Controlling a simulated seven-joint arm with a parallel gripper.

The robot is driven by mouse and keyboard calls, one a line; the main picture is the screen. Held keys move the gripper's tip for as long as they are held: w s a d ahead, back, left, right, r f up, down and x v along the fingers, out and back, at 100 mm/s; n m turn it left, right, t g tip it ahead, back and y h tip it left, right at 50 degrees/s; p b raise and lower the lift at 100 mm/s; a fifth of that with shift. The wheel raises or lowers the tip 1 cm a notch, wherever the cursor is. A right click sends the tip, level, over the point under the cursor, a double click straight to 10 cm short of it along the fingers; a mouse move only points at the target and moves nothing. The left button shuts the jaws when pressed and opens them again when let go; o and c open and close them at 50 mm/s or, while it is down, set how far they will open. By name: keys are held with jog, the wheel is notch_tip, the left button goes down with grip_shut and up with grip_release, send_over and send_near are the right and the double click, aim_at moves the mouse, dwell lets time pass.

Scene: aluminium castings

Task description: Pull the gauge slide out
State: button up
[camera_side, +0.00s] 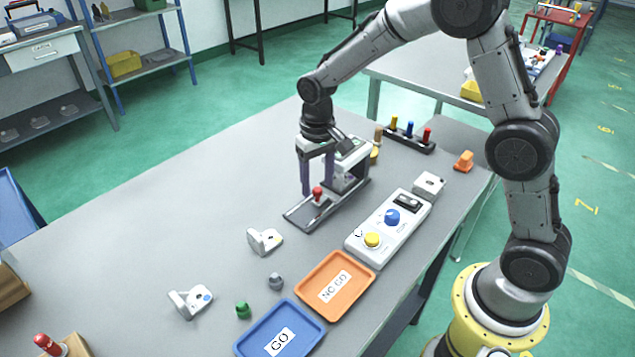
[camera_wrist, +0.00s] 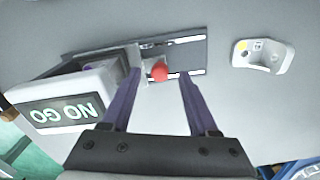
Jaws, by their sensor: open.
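The gauge (camera_side: 352,165) is a grey and white housing on a dark base with a rail (camera_side: 300,216) on the grey table. The slide's red knob (camera_side: 318,193) stands on the rail, just outside the housing. In the wrist view the red knob (camera_wrist: 159,71) shows between my fingertips, and the housing with a NO GO label (camera_wrist: 62,112) is at left. My gripper (camera_side: 317,184) is open with purple fingers pointing down at the knob. In the wrist view a finger of my gripper (camera_wrist: 160,76) lies to each side of the knob. I cannot tell whether they touch it.
A control box (camera_side: 388,228) with yellow and blue knobs stands right of the gauge. An orange NO GO tray (camera_side: 312,289) and a blue GO tray (camera_side: 249,343) are in front. White castings (camera_side: 265,240) (camera_side: 190,301) lie left.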

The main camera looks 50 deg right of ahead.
jog(key=shift+f, duration=0.45)
grip_shut()
dwell(1.2)
